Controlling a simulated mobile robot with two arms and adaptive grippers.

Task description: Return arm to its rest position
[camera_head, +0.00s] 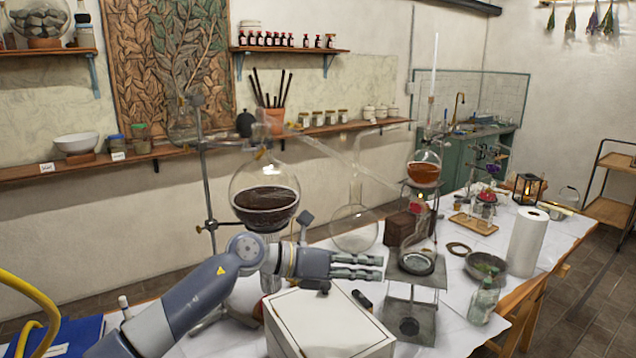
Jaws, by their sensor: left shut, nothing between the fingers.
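My left arm comes in from the lower left over the table. Its gripper (372,267) points right, with the fingers close together and nothing between them. It hangs above the back of a white box (325,325), and I cannot tell whether it touches anything. A metal stand (412,310) is just right of the fingertips. My right gripper is not in view.
A paper towel roll (526,240), a bowl (486,266) and a glass bottle (484,303) are to the right. A yellow hose (30,292) and blue item (70,337) lie lower left.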

